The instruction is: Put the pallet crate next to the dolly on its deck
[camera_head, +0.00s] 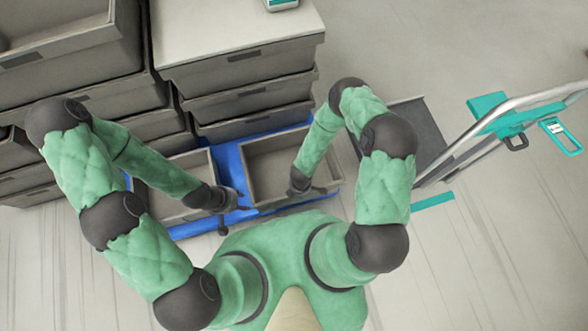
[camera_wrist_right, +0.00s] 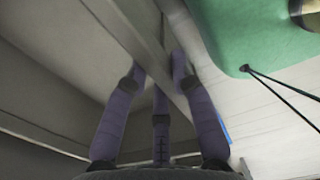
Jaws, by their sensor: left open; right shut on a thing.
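The pallet crate (camera_head: 252,178) beside the dolly is grey, open-topped and looks empty inside; it sits at the front right of the blue pallet (camera_head: 228,172). The dolly deck (camera_head: 425,118) is dark grey, just right of it, partly hidden by my right arm. My right gripper (camera_head: 312,190) is shut on the crate's front wall near its right corner. In the right wrist view the fingers (camera_wrist_right: 160,90) straddle the crate's wall (camera_wrist_right: 140,35). My left gripper (camera_head: 232,208) is open near the crate's front left corner; whether it touches the wall I cannot tell.
Another open grey crate (camera_head: 178,208) stands to the left on the pallet. Stacked crates (camera_head: 245,95) rise behind, one stack with a flat pale top. The dolly's silver handle (camera_head: 545,98) carries teal parts and a tag (camera_head: 560,137). A teal strip (camera_head: 433,201) lies on the floor.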

